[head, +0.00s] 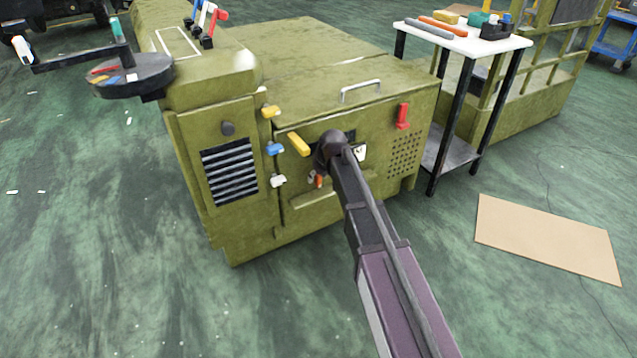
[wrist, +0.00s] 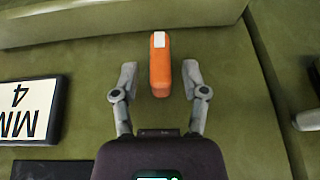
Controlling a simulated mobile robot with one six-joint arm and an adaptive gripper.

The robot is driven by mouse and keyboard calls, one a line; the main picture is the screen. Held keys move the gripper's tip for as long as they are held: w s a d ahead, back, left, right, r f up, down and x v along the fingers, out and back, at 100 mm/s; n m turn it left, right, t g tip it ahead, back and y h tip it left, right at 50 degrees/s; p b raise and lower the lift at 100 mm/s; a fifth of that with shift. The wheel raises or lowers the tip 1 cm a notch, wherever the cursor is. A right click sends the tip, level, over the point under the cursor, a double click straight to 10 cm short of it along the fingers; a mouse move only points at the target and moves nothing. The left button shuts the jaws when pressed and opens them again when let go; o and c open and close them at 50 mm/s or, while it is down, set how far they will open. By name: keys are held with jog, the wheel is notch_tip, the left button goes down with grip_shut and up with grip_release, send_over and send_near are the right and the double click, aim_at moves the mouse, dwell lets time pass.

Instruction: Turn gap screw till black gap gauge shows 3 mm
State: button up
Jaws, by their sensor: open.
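An orange bar-shaped knob with a white end mark, perhaps the gap screw (wrist: 160,78), stands on the olive panel in the wrist view. My gripper (wrist: 159,85) is open, one finger on each side of the knob, with gaps showing on both sides. The black-framed gauge (wrist: 62,105) is at the left of the wrist view; its white face reads "4 MM", turned upside down. In the head view my gripper (head: 315,177) is at the front of the olive machine, beside the orange knob (head: 319,181). The gauge's white face (head: 360,152) shows just right of my wrist.
Yellow (head: 299,144), blue (head: 275,149) and white (head: 278,181) knobs sit left of my gripper. A red lever (head: 403,116) is at the right of the machine's front (head: 425,130). A white-topped table (head: 462,45) stands to the right; cardboard (head: 547,238) lies on the floor.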

jog(key=shift+w+a+f, duration=0.1)
jog(key=shift+f, duration=0.3)
grip_shut()
jog(key=shift+t+h, duration=0.3)
jog(key=shift+h, duration=0.2)
grip_release()
jog(key=shift+c, duration=0.2)
